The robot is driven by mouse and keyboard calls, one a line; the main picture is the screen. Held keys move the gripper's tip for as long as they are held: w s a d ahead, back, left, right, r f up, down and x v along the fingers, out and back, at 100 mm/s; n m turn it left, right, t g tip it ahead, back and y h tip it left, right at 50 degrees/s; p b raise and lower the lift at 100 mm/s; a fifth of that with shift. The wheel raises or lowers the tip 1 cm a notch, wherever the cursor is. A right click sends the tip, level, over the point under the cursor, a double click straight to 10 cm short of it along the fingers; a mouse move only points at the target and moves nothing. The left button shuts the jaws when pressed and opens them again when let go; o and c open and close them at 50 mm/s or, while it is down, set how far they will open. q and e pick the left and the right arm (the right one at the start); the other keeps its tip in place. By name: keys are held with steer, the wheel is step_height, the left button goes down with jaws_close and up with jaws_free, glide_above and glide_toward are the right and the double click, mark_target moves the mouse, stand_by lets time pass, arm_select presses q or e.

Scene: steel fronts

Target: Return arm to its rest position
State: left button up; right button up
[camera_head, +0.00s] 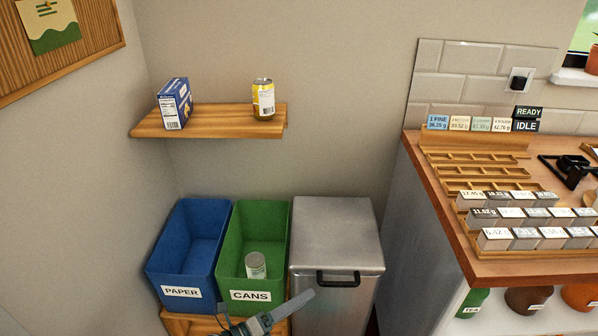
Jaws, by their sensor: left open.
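My left gripper (264,312) shows at the bottom edge of the head view, in front of the green bin labelled CANS (223,268). Its fingers are spread apart with nothing between them. Most of its arm is out of the picture below. A light-coloured can (255,265) stands inside the green bin, apart from the gripper. My right gripper is not in view.
A blue PAPER bin (164,268) and a steel lidded bin (337,235) flank the green bin. A wooden shelf (215,121) above holds a blue box (175,104) and a yellow-topped can (263,98). A wooden counter (452,226) with labelled blocks stands right.

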arm_select(q)
steer(key=s+a+f+n+t+y, duration=0.1)
steer(key=s+a+f+n+y, duration=0.3)
steer(key=f+n, duration=0.3)
steer(key=s+a+f+n+y+p, duration=0.1)
steer(key=a+f+n+y, duration=0.35)
steer(key=f+n, duration=0.25)
steer(key=s+a+f+n+t+y, duration=0.1)
steer(key=s+a+f+n+y, duration=0.2)
steer(key=a+f+n, duration=0.35)
steer(key=s+a+f+n+g+y, duration=0.1)
steer(key=s+f+n, duration=0.4)
steer(key=s, duration=0.6)
steer(key=s+a+f+n+g+y, duration=0.1)
steer(key=s+a+f+n+g, duration=0.1)
steer(key=s+f+n+g, duration=0.4)
steer(key=s+f+p, duration=0.1)
steer(key=s+f, duration=0.2)
steer(key=s, duration=0.2)
steer(key=shift+a+f+y, duration=0.2)
steer(key=shift+a+y, duration=0.15)
steer(key=shift+a, duration=0.05)
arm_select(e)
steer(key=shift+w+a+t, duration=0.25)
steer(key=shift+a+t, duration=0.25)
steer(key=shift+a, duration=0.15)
arm_select(q)
steer(key=shift+w, duration=0.1)
